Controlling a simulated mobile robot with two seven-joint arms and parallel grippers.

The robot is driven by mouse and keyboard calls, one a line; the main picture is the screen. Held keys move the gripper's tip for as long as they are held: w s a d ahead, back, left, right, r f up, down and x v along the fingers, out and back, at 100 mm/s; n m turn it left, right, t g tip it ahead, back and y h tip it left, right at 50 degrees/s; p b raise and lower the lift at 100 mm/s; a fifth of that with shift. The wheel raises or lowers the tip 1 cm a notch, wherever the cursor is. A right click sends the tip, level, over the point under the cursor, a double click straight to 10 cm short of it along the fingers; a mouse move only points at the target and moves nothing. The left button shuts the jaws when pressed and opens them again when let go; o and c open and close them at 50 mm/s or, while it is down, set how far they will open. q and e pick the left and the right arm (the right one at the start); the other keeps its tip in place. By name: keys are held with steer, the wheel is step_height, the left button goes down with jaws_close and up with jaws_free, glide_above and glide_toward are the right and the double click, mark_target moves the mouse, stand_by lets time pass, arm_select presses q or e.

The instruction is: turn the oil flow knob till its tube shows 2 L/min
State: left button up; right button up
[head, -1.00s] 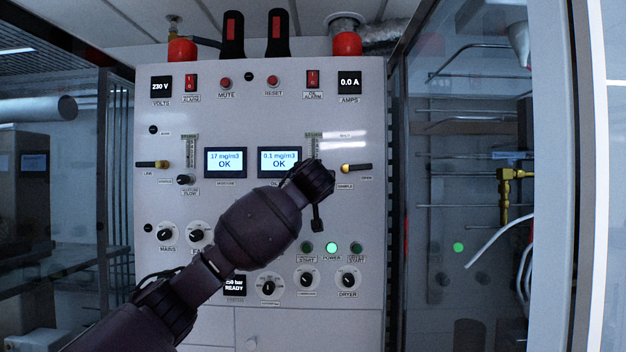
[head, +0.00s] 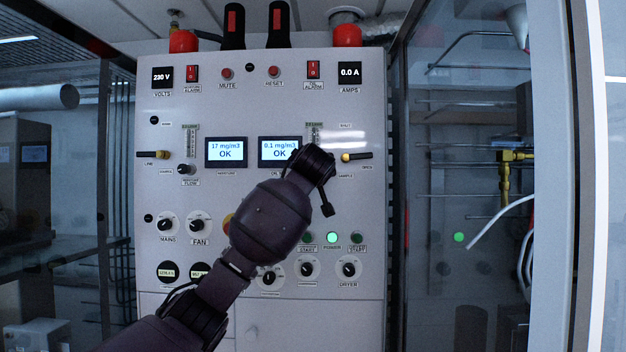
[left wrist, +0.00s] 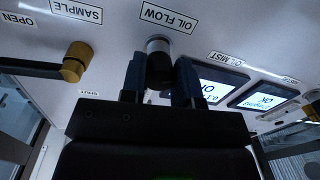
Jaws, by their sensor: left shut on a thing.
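The oil flow knob (left wrist: 159,62) is a dark knob with a silver collar, below its OIL FLOW label (left wrist: 167,16) in the left wrist view. My left gripper (left wrist: 161,73) is shut on it, one finger on each side. In the head view my left wrist and forearm hide the knob and the fingers. The upper part of the oil flow tube (head: 313,132) shows just above my wrist; its lower part is hidden and its level is too small to read. My right gripper is in neither view.
The sample valve (head: 356,156), with a brass body and black lever, is close to the right of my wrist. It also shows in the left wrist view (left wrist: 76,62). The oil mist display (head: 279,150) reads 0.1 mg/m3 OK. A glass-fronted cabinet stands right of the panel.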

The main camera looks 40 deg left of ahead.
arm_select(q)
steer(key=shift+f+n+b, duration=0.1)
steer(key=shift+n+b, duration=0.2)
steer(key=shift+n, duration=0.8)
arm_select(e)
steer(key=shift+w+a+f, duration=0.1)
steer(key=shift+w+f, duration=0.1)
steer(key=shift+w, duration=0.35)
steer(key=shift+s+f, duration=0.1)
arm_select(q)
steer(key=o, duration=0.7)
steer(key=shift+o, duration=1)
steer(key=b+v, duration=0.2)
steer(key=v, duration=0.9)
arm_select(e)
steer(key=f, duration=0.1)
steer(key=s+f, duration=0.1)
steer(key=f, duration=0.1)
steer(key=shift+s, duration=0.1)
